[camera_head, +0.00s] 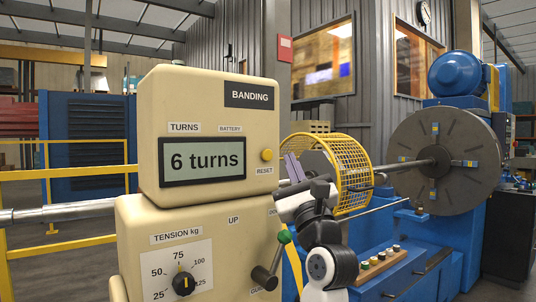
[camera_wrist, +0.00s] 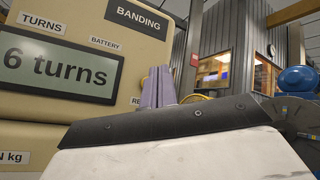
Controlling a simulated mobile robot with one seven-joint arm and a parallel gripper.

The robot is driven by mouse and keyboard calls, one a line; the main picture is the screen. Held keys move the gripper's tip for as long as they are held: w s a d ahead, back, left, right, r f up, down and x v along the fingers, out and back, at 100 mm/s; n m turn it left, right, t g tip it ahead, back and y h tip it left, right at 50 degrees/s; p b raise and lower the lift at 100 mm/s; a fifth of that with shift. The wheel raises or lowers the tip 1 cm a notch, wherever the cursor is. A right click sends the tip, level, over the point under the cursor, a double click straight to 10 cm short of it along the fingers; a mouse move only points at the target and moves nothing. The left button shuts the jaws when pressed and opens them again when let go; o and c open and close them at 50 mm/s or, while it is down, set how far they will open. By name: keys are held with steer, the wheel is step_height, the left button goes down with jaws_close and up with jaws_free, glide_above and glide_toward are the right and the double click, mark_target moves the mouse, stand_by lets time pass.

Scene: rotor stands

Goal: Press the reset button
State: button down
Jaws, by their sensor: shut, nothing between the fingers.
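The reset button (camera_head: 267,155) is a small round yellow button on the right of the cream banding box (camera_head: 205,90), above a RESET label. The display (camera_head: 203,160) on that box reads "6 turns"; it also shows in the wrist view (camera_wrist: 58,68). My gripper (camera_head: 291,160) has purple fingers, shut and empty, a little to the right of the button in the head view. In the wrist view the fingers (camera_wrist: 158,86) stand upright in front of the box's right edge. The button is hidden there, and the RESET label is mostly covered. I see no clear contact.
A tension dial (camera_head: 184,283) and a green-knobbed lever (camera_head: 284,237) are on the lower cream box. A yellow mesh guard (camera_head: 352,170) stands behind my arm, with a large grey disc (camera_head: 440,190) on a blue machine further right. A yellow railing (camera_head: 70,174) is at left.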

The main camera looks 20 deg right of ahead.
mark_target(267, 155)
steer(key=d, duration=0.1)
steer(key=m, duration=0.1)
steer(key=d, duration=0.1)
steer(key=shift+s+d+r+m, duration=0.15)
steer(key=shift+s+d+m, duration=0.1)
steer(key=shift+d+m, duration=0.05)
steer(key=shift+w+a, duration=0.5)
steer(key=shift+w, duration=0.9)
steer(key=shift+w+a, duration=0.5)
steer(key=shift+w, duration=0.85)
steer(key=shift+w+a, duration=0.5)
steer(key=shift+w, duration=0.9)
steer(key=shift+w+a+p, duration=0.15)
steer(key=shift+w+p, duration=0.25)
